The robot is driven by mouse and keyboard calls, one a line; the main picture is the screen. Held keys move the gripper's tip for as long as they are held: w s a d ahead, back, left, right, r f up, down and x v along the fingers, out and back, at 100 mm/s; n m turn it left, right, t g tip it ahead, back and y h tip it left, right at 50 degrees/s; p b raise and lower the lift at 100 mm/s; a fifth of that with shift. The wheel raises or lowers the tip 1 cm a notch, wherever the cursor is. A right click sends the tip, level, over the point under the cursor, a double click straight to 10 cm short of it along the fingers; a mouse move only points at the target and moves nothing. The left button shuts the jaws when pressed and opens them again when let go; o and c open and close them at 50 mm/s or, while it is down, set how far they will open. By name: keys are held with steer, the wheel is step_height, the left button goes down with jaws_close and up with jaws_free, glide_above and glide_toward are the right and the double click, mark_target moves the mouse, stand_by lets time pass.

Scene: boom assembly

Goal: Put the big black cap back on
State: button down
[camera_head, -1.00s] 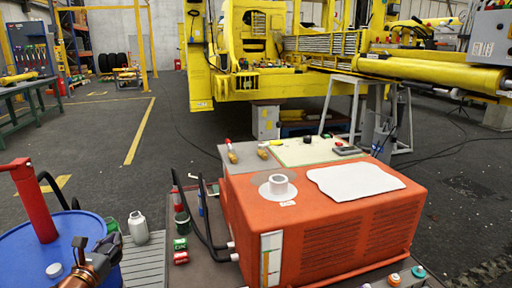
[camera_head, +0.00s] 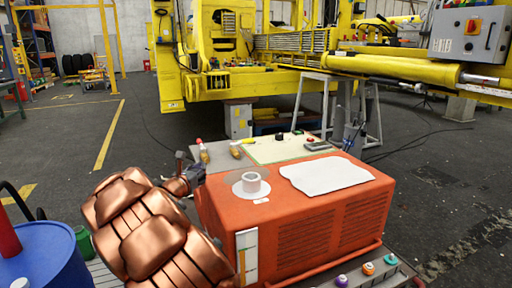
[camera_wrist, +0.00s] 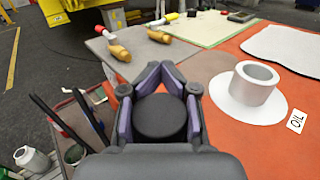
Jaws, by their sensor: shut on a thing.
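The big black cap (camera_wrist: 160,116) is round and dark and sits between the fingers of my gripper (camera_wrist: 160,90) in the wrist view. My gripper is shut on it. In the head view my gripper (camera_head: 190,176) is at the left edge of the orange tank (camera_head: 300,235), left of the filler neck; the cap cannot be made out there. The white filler neck (camera_head: 252,182) stands open on a round white flange on the tank top. In the wrist view the neck (camera_wrist: 255,82) is to the right of the cap, apart from it, beside an "OIL" label (camera_wrist: 296,121).
A white sheet (camera_head: 325,175) lies on the tank right of the neck. Screwdrivers with wooden handles (camera_wrist: 119,52) lie behind the tank. A blue drum (camera_head: 45,260) stands at lower left. Small coloured caps (camera_head: 367,269) line the front right edge.

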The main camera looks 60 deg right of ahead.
steer(key=s+d+r+m+g, duration=0.1)
steer(key=s+d+r+g, duration=0.15)
steer(key=s+d, duration=0.45)
steer(key=s+d+r+m+g, duration=0.1)
steer(key=s+d+r, duration=0.2)
steer(key=s+d, duration=0.45)
steer(key=shift+h, duration=0.3)
steer(key=shift+w+d+f+b, duration=0.15)
steer(key=shift+w+f+b, duration=0.15)
steer(key=shift+f+b, duration=0.55)
steer(key=shift+w+d+f+b, duration=0.2)
steer(key=shift+w+f+b, duration=0.25)
steer(key=shift+f, duration=0.65)
steer(key=shift+w+d+f+b, duration=0.15)
steer(key=shift+w+f+b, duration=0.05)
steer(key=shift+f+b, duration=0.7)
steer(key=shift+f+b, duration=0.5)
steer(key=shift+f, duration=0.15)
steer(key=c, duration=1.2)
jaws_free()
steer(key=shift+o, duration=0.2)
steer(key=shift+a, duration=0.1)
steer(key=shift+s+a, duration=0.2)
steer(key=shift+a, duration=1.6)
steer(key=shift+s+a, duration=0.2)
steer(key=shift+a, duration=1.6)
steer(key=shift+s+a, duration=0.2)
steer(key=shift+a, duration=1.6)
